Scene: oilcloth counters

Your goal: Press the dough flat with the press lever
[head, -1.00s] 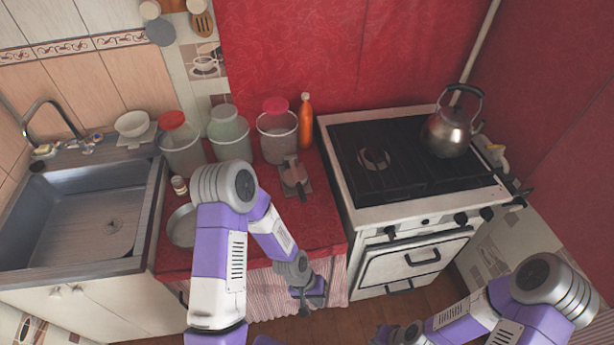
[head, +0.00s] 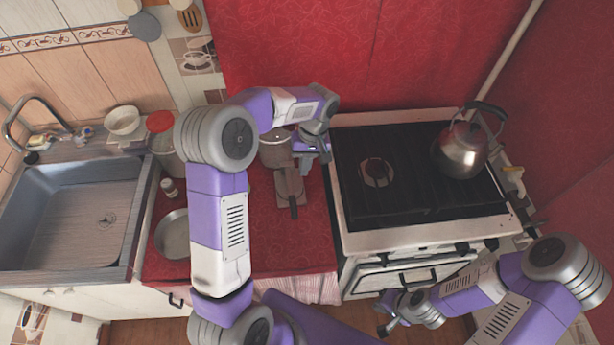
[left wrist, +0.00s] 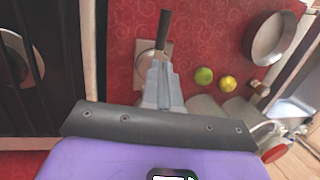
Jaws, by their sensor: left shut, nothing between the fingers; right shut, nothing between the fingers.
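The press (head: 288,183) stands on the red counter left of the stove, with its dark lever handle (head: 294,211) pointing toward the counter's front edge. My left gripper (head: 308,163) is shut and empty, above the back of the press and slightly to its right. In the left wrist view its closed fingers (left wrist: 157,68) overlap the press plate (left wrist: 143,76); the dark handle (left wrist: 163,30) extends beyond them. Contact cannot be told. No dough is visible; the press or gripper may hide it. My right gripper (head: 385,326) is shut and empty, low in front of the stove.
A metal pan (head: 173,235) lies on the counter's left. A red-lidded jar (head: 161,143) stands behind it. A green fruit (left wrist: 203,76) and a yellow fruit (left wrist: 228,83) show in the left wrist view. A kettle (head: 461,151) stands on the stove.

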